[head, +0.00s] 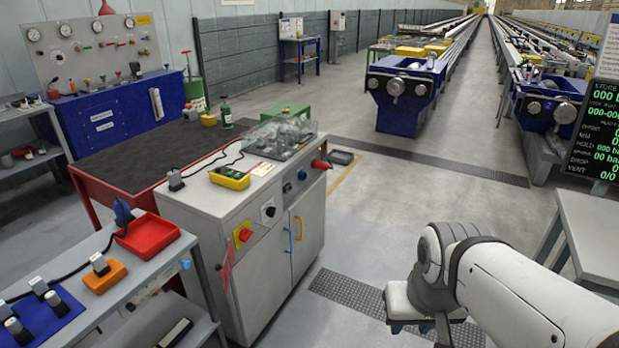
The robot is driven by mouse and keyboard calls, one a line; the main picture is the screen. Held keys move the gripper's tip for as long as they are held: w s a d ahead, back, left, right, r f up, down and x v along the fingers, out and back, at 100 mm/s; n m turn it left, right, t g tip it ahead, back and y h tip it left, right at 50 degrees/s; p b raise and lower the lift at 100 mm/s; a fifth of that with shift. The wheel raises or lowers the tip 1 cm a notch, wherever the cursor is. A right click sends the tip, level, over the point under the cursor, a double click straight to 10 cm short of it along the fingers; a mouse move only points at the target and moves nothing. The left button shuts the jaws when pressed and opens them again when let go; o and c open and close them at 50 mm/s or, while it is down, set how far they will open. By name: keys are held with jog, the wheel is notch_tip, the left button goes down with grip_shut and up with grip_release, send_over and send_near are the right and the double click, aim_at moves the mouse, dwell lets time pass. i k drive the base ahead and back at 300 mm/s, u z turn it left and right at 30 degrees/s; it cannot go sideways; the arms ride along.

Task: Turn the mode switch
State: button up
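A grey control cabinet (232,290) stands left of centre. Its sloped front panel carries a black knob on a white plate (268,210), which looks like a rotary mode switch; its label and pointer are too small to read. Lower left of it is a red handle on a yellow plate (243,235), another rotary switch. A round blue control (287,188) sits to its upper right. My white arm reaches in from the lower right, well apart from the panel. My gripper's fingers do not show; the arm's end runs down towards the bottom edge.
A yellow box (230,178) and a clear-covered unit (281,134) sit on the cabinet top. A shelf with a red tray (147,235) stands close on the left. The floor between cabinet and arm is open, with a drain grate (345,289).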

aim_at(271, 211)
jog(key=u, duration=0.1)
jog(key=i, duration=1.45)
jog(key=u, duration=0.8)
jog(key=k, duration=0.75)
jog(key=u, duration=0.15)
jog(key=i, duration=0.8)
jog(key=z, duration=0.1)
